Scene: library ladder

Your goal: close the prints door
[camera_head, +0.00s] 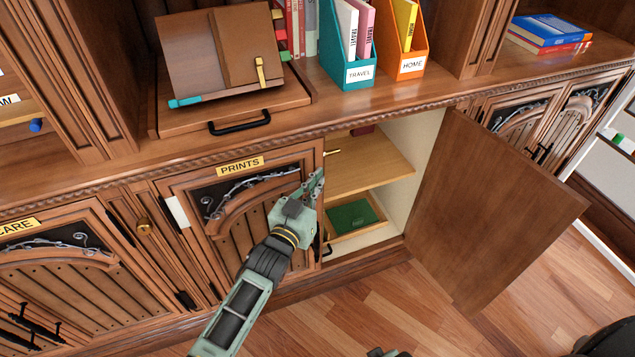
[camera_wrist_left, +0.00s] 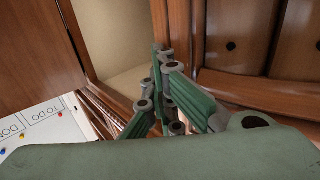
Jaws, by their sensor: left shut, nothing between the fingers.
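The prints door (camera_head: 243,215) is the left door of the middle cabinet, with a yellow PRINTS label (camera_head: 240,166) on its top rail. It has an arched plank panel and dark scrollwork, and looks flush or nearly flush with the cabinet front. My left gripper (camera_head: 315,184) is shut and empty at the door's right edge, partly covering it. I cannot tell whether it touches the door. In the left wrist view, the closed fingers (camera_wrist_left: 162,78) show beside brown wood panels. A small grey part at the head view's bottom edge may be my right gripper (camera_head: 385,353); its fingers are hidden.
The cabinet's right door (camera_head: 490,210) stands wide open over the floor. Inside the open half are a shelf (camera_head: 365,165) and a green item (camera_head: 351,216) in a tray. A book stand (camera_head: 222,60) and magazine files stand on the counter above. The floor (camera_head: 370,310) in front is clear.

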